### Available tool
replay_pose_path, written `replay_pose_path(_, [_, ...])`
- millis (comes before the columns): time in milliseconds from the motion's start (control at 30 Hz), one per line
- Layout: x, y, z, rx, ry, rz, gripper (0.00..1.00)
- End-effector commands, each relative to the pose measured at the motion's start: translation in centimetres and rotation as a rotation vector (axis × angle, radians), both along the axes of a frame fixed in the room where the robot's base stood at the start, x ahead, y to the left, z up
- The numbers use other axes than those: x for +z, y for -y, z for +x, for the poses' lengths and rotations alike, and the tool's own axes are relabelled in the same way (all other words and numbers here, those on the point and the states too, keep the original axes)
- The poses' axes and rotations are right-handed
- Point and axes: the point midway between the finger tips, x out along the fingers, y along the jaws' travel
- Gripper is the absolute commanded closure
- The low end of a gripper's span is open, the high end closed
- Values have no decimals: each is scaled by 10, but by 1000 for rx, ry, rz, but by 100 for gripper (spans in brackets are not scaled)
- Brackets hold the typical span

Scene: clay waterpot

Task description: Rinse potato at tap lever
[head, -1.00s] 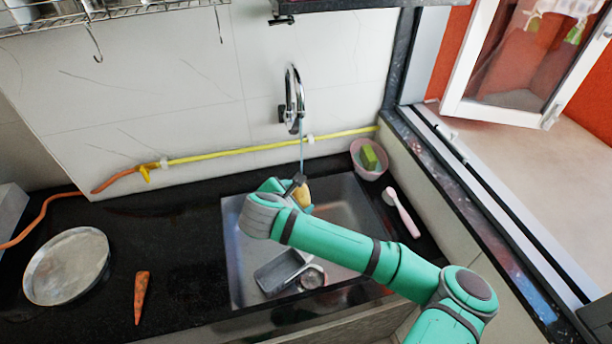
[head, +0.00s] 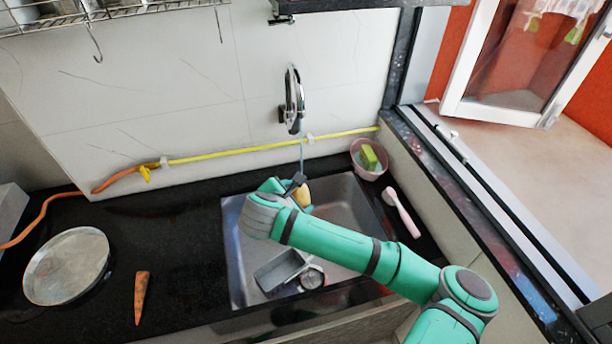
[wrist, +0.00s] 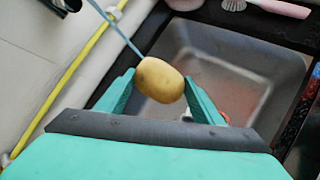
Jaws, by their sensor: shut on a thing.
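The yellow-brown potato (wrist: 159,80) is held between the two green fingers of my gripper (wrist: 160,92) in the wrist view. In the head view the potato (head: 302,194) shows partly behind my wrist, over the sink (head: 345,205). The chrome tap (head: 293,100) is on the wall above the sink. A thin bluish stream of water (head: 301,152) falls from it towards the potato. In the wrist view the stream (wrist: 118,30) meets the potato's upper left side. I cannot make out a separate tap lever.
A grey tray (head: 281,269) and a small round metal item (head: 312,278) lie in the sink. A pink bowl with a green sponge (head: 369,158) and a pink-handled brush (head: 402,213) are at the right. A round metal plate (head: 67,266) and a carrot (head: 141,297) lie on the left counter.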

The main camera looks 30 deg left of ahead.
Motion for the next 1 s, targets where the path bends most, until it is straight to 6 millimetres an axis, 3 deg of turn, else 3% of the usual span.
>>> replay_pose_path(700, [36,11,-43,1,0,1,64])
replay_pose_path(1000, [40,12,-48,1,0,1,64])
